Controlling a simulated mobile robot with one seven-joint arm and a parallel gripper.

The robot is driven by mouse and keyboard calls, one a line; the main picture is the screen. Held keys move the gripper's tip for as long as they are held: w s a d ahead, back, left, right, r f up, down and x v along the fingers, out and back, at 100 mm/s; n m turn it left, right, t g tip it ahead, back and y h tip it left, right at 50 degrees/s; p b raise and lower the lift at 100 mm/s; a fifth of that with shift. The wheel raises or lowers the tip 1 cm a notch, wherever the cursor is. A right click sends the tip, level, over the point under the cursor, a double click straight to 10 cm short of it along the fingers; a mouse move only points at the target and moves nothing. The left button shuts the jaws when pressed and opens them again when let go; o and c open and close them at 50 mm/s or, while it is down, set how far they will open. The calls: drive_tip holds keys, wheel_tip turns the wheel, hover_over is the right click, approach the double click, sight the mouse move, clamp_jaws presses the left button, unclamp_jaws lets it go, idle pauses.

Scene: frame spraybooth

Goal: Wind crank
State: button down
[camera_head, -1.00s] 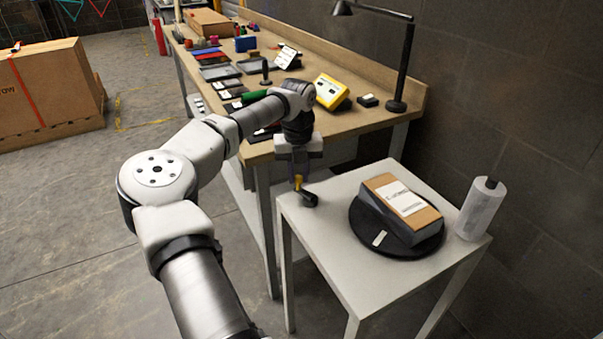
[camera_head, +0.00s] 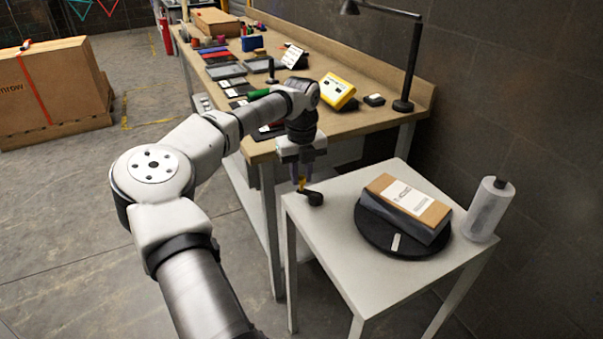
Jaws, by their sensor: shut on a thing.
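The crank (camera_head: 314,198) is a small black arm with a yellow handle (camera_head: 301,184), at the left back corner of a small white table. My gripper (camera_head: 302,180) points down over that corner and is shut on the yellow handle. The fingers partly hide the handle. On the same table a black round turntable (camera_head: 374,238) carries a brown and grey box (camera_head: 408,200) with a white label. A small white tag (camera_head: 396,243) lies on the turntable's front rim.
Behind, a long wooden workbench (camera_head: 368,118) holds a yellow device (camera_head: 337,91), a black lamp (camera_head: 404,70) and several small items. A large carton (camera_head: 60,85) stands on the floor at left.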

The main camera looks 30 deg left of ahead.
sight(302, 178)
drive_tip(key=c, duration=1.3)
unclamp_jaws()
drive_tip(key=shift+o, duration=0.2)
wheel_tip(302, 178, up, 14)
drive_tip(key=b, duration=0.1)
drive_tip(key=shift+f, duration=0.1)
